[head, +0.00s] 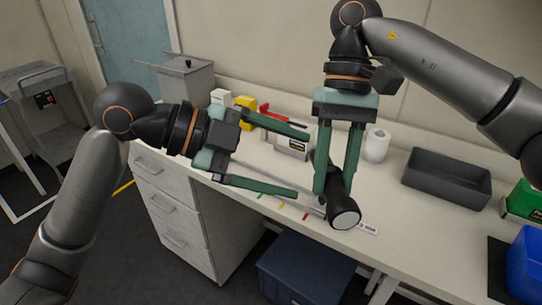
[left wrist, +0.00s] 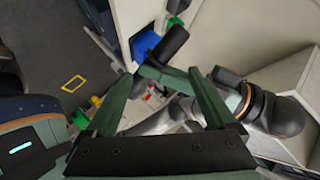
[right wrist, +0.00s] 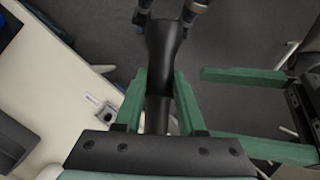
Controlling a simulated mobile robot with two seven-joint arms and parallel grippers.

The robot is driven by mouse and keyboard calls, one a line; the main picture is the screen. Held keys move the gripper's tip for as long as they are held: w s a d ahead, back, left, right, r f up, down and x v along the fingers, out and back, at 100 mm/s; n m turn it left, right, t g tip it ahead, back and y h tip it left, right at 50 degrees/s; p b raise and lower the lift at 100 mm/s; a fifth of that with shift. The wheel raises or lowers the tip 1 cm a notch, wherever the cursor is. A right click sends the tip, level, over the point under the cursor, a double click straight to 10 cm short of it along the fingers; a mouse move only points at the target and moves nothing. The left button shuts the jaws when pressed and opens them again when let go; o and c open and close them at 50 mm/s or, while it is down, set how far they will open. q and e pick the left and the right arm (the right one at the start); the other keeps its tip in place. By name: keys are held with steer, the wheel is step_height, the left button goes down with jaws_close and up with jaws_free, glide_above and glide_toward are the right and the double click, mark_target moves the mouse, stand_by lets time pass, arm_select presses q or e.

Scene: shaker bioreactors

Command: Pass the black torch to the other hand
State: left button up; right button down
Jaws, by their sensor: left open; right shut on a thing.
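The black torch (head: 343,212) hangs in my right gripper (head: 335,190), its round lens end low and towards the viewer in the head view. The right wrist view shows the torch (right wrist: 162,50) clamped between the two green fingers (right wrist: 161,85). My left gripper (head: 303,162) is open and empty, its fingers pointing right towards the torch with a gap left between. In the left wrist view the torch (left wrist: 172,44) lies ahead of the open fingers (left wrist: 162,73), beyond their tips. Part of the torch is hidden by the right fingers.
The white bench (head: 390,205) lies below both grippers. On it stand a dark grey bin (head: 446,180), a white roll (head: 377,145), a grey box (head: 185,80) and a yellow object (head: 245,112). A blue container (head: 525,265) stands at right, a dark blue box (head: 305,270) underneath.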

mark_target(331, 205)
arm_select(q)
steer(key=s+a+r+m+g+y, duration=0.1)
steer(key=s+a+r+m+y, duration=0.1)
steer(key=s+r+m+y, duration=0.45)
steer(key=d+f+m+h, duration=0.1)
steer(key=d+f, duration=0.2)
steer(key=d+f+h, duration=0.1)
steer(key=d+f, duration=0.1)
steer(key=f, duration=0.1)
steer(key=w+d+f+m+h, duration=0.1)
steer(key=d+f, duration=0.2)
steer(key=shift+d+f+m, duration=0.35)
jaws_close()
arm_select(e)
steer(key=shift+c, duration=2.1)
jaws_free()
steer(key=shift+r, duration=0.1)
